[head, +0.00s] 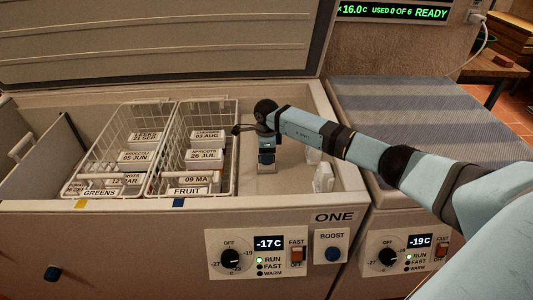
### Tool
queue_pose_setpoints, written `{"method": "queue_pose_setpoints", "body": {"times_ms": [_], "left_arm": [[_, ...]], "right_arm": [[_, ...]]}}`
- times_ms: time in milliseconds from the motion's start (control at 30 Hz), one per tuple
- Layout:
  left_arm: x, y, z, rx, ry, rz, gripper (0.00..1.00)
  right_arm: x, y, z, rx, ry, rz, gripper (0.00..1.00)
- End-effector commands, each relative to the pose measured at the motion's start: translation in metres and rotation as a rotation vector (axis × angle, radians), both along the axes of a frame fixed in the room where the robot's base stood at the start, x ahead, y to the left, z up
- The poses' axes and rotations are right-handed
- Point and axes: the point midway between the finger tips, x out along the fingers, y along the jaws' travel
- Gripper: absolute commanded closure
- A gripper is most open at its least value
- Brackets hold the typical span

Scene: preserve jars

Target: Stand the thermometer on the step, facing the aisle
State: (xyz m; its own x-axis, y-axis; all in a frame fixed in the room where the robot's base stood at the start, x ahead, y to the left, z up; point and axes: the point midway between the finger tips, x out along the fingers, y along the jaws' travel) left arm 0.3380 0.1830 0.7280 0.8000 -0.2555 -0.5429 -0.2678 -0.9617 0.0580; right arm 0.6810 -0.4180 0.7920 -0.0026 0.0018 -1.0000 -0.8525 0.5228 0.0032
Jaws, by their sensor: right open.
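My right arm reaches in from the right over the open chest freezer marked ONE. Its gripper (266,167) points down over the pale step (285,184) at the right end of the freezer's inside. The gripper is open. It is small and seen from behind and above, so I cannot tell whether anything stands between its fingers. I cannot pick out the thermometer for certain. My left gripper is not in view.
A whitish lumpy item (323,178) lies right of the gripper. Left of it are two wire baskets of labelled boxes, GREENS (122,107) and FRUIT (236,145). The lid (160,40) stands open. A second freezer (420,120) with a striped cover is at right.

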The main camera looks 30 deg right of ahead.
Motion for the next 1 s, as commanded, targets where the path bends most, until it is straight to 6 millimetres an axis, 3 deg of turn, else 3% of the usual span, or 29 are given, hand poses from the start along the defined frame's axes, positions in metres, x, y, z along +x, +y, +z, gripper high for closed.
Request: {"method": "queue_pose_setpoints", "body": {"times_ms": [400, 600, 1000], "left_arm": [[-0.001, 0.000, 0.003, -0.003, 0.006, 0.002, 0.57], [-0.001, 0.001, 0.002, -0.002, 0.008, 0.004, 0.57], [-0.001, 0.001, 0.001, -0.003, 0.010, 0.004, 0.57]], "right_arm": [[0.001, 0.000, 0.080, -0.001, -0.004, 0.001, 0.43], [0.001, 0.000, 0.111, -0.001, -0.003, 0.001, 0.43], [0.000, 0.000, 0.120, 0.000, 0.000, 0.000, 0.43]]}}
